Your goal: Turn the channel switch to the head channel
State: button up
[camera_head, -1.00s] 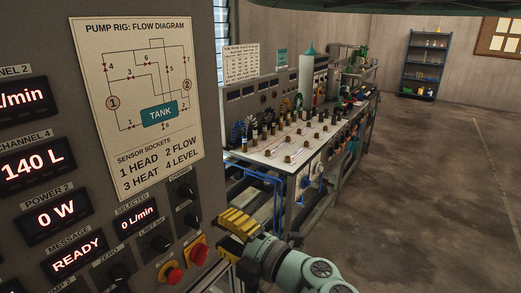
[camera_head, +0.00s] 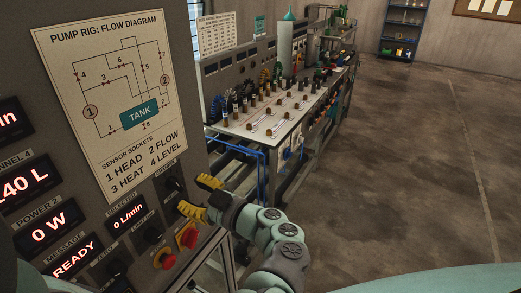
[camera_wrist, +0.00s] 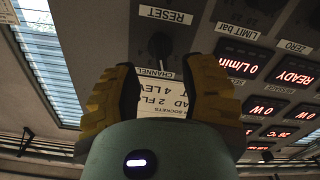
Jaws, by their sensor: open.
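The channel switch (camera_head: 172,184) is a dark round knob on the grey panel, under a CHANNEL label and right of the flow diagram. It also shows in the wrist view (camera_wrist: 168,42), in shadow; I cannot tell where its pointer stands. The SELECTED display (camera_head: 127,208) reads 0 L/min. My gripper (camera_head: 193,195) has yellow fingers spread apart, empty, close to the panel's right edge beside the switch. In the wrist view the fingertips (camera_wrist: 163,65) stand either side of the CHANNEL label. No contact with the knob shows.
Limit knob (camera_head: 150,231), zero knob (camera_head: 114,266), a red-and-yellow switch (camera_head: 187,236) and a red button (camera_head: 165,259) sit lower on the panel. A bench (camera_head: 255,129) with several sockets stands behind. The floor at right is clear.

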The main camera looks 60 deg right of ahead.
aim_at(180, 187)
jog(key=shift+w+a, duration=0.15)
jog(key=shift+w, duration=1.2)
jog(key=shift+w+a, duration=0.1)
jog(key=shift+w, duration=1.2)
grip_shut()
